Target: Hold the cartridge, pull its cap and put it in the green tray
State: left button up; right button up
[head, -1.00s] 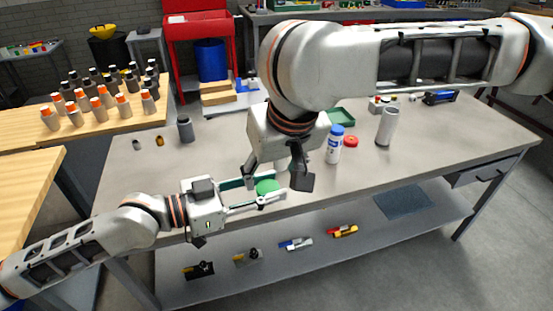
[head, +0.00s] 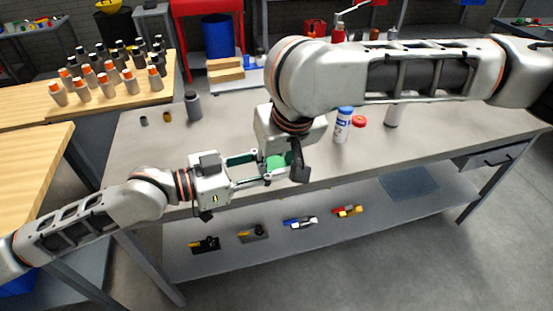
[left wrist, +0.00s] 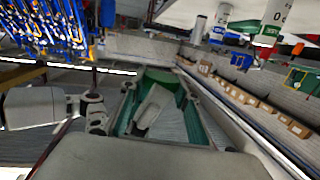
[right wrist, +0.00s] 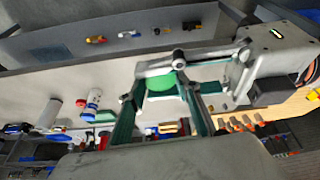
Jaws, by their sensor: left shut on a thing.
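My left gripper (head: 266,167) is shut on the cartridge, held above the table's front edge; its green round end (head: 277,162) faces my right gripper. The green end also shows in the right wrist view (right wrist: 161,81) and in the left wrist view (left wrist: 160,77). The rest of the cartridge is mostly hidden by the fingers. My right gripper (right wrist: 163,92) is open, its fingers on either side of the green end; I cannot tell if they touch it. A small green patch, perhaps the tray (right wrist: 104,117), shows past the fingers. In the head view my right arm covers that area.
On the table (head: 150,165) are a white bottle with a blue cap (head: 342,128), a red lid (head: 360,122) and a grey bottle (head: 193,106). Several orange-capped bottles stand on the wooden table at left. Small tools lie on the lower shelf (head: 300,255).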

pick_arm(q)
jog(key=o, duration=1.3)
